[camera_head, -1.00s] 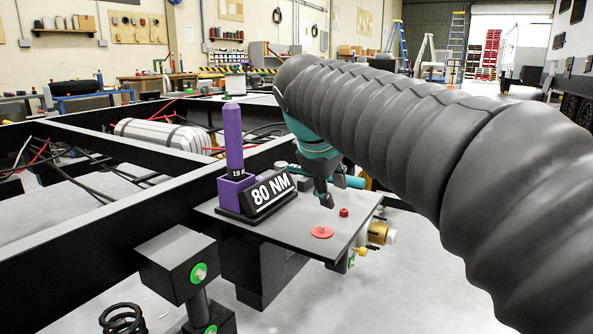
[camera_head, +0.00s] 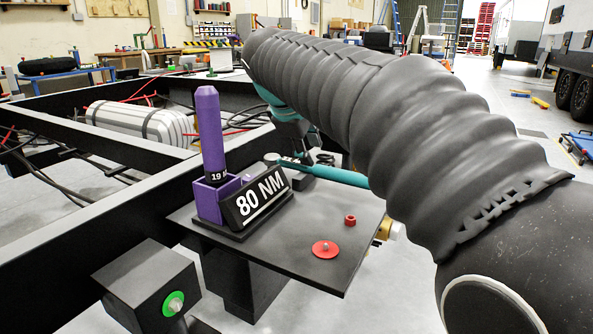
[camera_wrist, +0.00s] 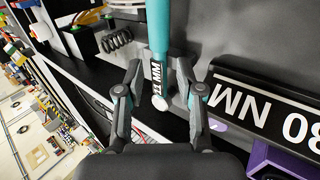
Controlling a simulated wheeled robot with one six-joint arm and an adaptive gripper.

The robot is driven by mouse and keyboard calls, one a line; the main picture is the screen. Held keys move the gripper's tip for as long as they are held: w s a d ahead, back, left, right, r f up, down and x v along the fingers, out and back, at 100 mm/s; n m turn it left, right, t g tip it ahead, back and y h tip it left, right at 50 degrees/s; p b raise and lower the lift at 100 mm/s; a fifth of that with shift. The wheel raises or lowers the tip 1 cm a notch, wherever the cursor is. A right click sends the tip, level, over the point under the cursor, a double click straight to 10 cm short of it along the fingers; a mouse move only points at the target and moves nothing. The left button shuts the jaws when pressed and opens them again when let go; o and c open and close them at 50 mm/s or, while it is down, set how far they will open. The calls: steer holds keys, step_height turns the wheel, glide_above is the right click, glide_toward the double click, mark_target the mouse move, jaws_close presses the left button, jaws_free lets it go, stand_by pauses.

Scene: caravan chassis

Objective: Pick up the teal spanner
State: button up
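The teal spanner (camera_head: 325,172) lies on the dark plate behind the 80 NM sign, its right part passing behind my arm. In the wrist view the spanner (camera_wrist: 159,35) runs down between my two fingers, with a pale label and a round silver end. My gripper (camera_wrist: 159,72) is open, one finger on each side of the spanner, with a gap on both sides. In the head view my gripper (camera_head: 296,150) is partly hidden by my arm, close to the spanner's left end.
A purple upright tool (camera_head: 210,130) stands in a purple holder beside the 80 NM sign (camera_head: 260,198). A red disc (camera_head: 325,249) and a small red nut (camera_head: 350,220) sit on the plate (camera_head: 300,225). A black chassis beam (camera_head: 110,205) runs along the left.

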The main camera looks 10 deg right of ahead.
mark_target(323, 168)
steer(key=x, duration=0.4)
steer(key=shift+d+f+b, duration=0.2)
steer(key=shift+d+b, duration=0.05)
steer(key=shift+b, duration=0.05)
steer(key=shift+s+d+b+x, duration=0.1)
steer(key=shift+d+b+x, duration=0.2)
steer(key=shift+x, duration=1.05)
steer(key=shift+s+d+b+x, duration=0.1)
steer(key=shift+b+x, duration=0.25)
steer(key=shift+x, duration=0.95)
steer(key=shift+r, duration=0.1)
jaws_close()
